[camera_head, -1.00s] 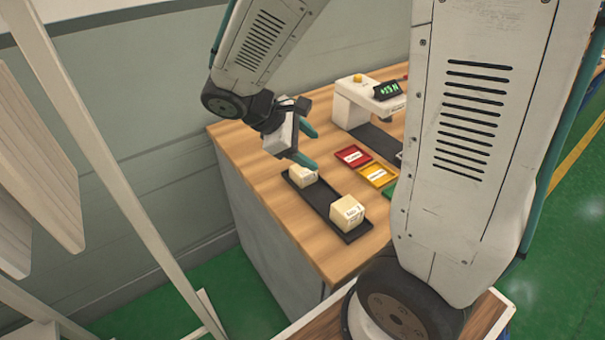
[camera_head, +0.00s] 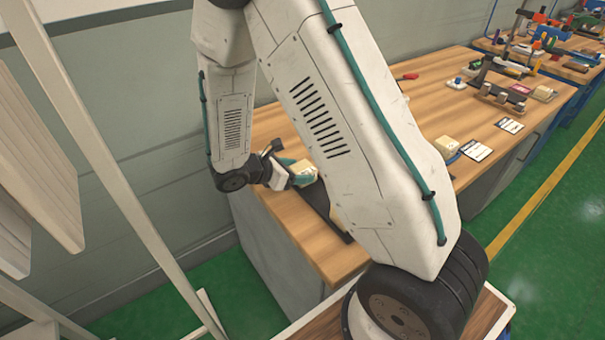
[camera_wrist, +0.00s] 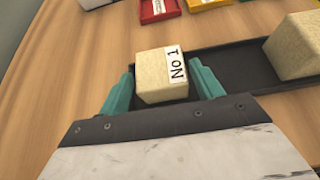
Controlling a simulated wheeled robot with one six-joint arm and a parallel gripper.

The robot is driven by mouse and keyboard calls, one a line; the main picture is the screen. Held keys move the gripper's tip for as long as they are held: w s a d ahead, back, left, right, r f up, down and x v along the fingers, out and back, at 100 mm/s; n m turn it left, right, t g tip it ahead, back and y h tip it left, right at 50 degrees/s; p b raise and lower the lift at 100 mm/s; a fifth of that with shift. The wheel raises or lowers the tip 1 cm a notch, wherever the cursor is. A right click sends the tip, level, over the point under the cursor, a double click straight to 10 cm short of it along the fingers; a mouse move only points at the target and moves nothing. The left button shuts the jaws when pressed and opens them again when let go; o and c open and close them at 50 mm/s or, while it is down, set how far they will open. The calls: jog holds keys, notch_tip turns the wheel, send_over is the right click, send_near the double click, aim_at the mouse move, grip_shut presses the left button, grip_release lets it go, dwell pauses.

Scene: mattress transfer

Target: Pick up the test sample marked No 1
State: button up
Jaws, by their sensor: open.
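The test sample marked No 1 (camera_wrist: 158,74) is a cream block with a white label, on the left end of a black tray (camera_wrist: 237,67) in the wrist view. My gripper (camera_wrist: 160,88) is open, with one teal finger on each side of this block. I cannot tell whether the fingers touch it. In the head view the block (camera_head: 304,172) shows at my gripper (camera_head: 300,178), partly hidden by it. A second cream block (camera_wrist: 298,46) sits on the right part of the tray; in the head view my arm mostly hides it.
In the wrist view a red tray (camera_wrist: 158,10) and a yellow tray (camera_wrist: 207,3) lie beyond the black tray. The wooden table (camera_head: 292,220) has bare surface near its front-left edge. Tools and another cream block (camera_head: 446,146) stand farther right.

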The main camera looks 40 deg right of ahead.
jog(key=shift+x, duration=1.35)
jog(key=c, duration=0.7)
jog(key=shift+c, duration=0.2)
jog(key=shift+r, duration=0.15)
